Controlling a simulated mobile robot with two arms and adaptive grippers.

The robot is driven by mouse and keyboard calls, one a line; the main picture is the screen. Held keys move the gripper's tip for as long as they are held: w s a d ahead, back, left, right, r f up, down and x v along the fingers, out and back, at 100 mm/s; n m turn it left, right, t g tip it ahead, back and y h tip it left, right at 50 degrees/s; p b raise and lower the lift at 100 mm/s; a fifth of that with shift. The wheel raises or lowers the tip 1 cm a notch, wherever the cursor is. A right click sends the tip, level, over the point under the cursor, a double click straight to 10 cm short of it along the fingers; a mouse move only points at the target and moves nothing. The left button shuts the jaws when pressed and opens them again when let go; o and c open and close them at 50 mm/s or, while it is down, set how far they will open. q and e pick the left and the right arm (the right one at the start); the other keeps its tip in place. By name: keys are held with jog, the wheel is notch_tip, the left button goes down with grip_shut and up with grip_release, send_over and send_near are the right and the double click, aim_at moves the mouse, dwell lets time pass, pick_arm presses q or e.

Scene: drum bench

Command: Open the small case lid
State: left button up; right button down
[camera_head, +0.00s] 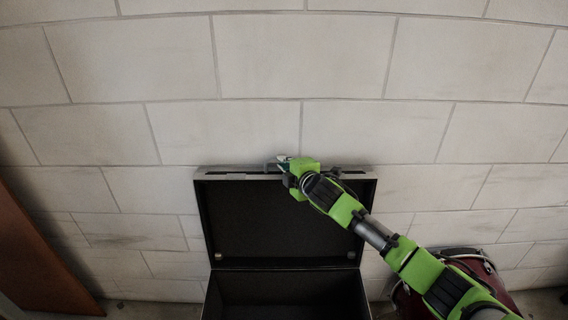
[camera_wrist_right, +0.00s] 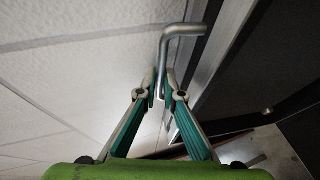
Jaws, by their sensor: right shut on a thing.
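The small case (camera_head: 285,296) is black inside and stands in the lower middle of the head view. Its lid (camera_head: 240,222) stands raised, roughly upright in front of the wall, with its dark inside facing me. A bent metal handle (camera_wrist_right: 186,30) sticks out from the lid's edge in the right wrist view. My right gripper (camera_head: 283,163) is at the lid's upper edge. Its fingertips (camera_wrist_right: 161,88) are closed around the handle's bar. The left gripper is in neither view.
A pale block wall (camera_head: 300,60) stands close behind the lid. A dark red drum (camera_head: 415,302) sits to the right of the case, partly behind my arm. A brown wooden panel (camera_head: 40,255) stands at the far left. Floor shows between panel and case.

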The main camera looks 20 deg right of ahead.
jog(key=s+a+t+b, duration=0.1)
jog(key=s+a+t, duration=0.1)
jog(key=s, duration=1.1)
jog(key=shift+a+n, duration=0.4)
jog(key=shift+a, duration=0.45)
jog(key=shift+w, duration=0.1)
jog(key=c, duration=2.2)
grip_release()
jog(key=shift+o, duration=0.2)
jog(key=s+d+r, duration=0.1)
jog(key=s, duration=1)
jog(key=shift+s+r, duration=0.2)
jog(key=shift+s, duration=0.2)
